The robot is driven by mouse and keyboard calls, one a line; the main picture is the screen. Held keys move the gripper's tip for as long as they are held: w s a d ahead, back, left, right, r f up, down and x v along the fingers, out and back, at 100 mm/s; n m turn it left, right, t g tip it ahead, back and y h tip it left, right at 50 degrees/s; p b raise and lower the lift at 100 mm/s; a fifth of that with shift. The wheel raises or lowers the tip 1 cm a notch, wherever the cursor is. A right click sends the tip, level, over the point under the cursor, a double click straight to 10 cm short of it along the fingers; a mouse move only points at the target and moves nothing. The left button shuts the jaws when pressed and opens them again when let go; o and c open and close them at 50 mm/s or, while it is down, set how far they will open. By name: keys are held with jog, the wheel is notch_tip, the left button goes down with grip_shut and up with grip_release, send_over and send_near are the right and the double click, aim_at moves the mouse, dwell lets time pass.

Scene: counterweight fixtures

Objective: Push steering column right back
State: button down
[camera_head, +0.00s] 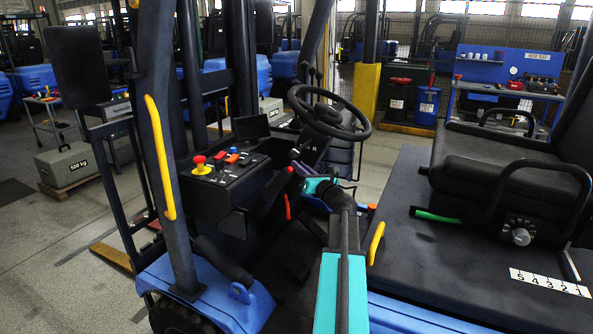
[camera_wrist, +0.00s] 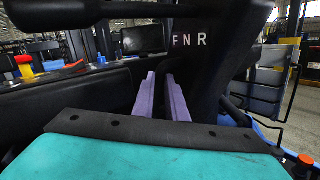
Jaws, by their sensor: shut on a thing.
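The steering column (camera_head: 318,148) rises, tilted, under the black steering wheel (camera_head: 328,112) in the head view. In the wrist view the dark column (camera_wrist: 208,75) carries the letters F N R and fills the upper middle. My gripper (camera_head: 298,168), with purple fingers and a teal body, reaches in below the wheel, beside the column. In the wrist view its fingers (camera_wrist: 162,92) are close together, their tips against dark material at the column's left side. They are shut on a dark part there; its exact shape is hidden.
A black console (camera_head: 225,180) with a red knob (camera_head: 200,163) and a small screen (camera_head: 251,128) stands left of the column. The black seat (camera_head: 490,175) is at right. A yellow grab handle (camera_head: 160,158) runs up the left post.

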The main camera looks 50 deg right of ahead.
jog(key=shift+s+d+f, duration=0.1)
jog(key=shift+s+d, duration=0.05)
jog(key=shift+s, duration=0.05)
jog(key=c, duration=1.8)
grip_release()
jog(key=shift+o, duration=0.2)
jog(key=shift+r, duration=0.2)
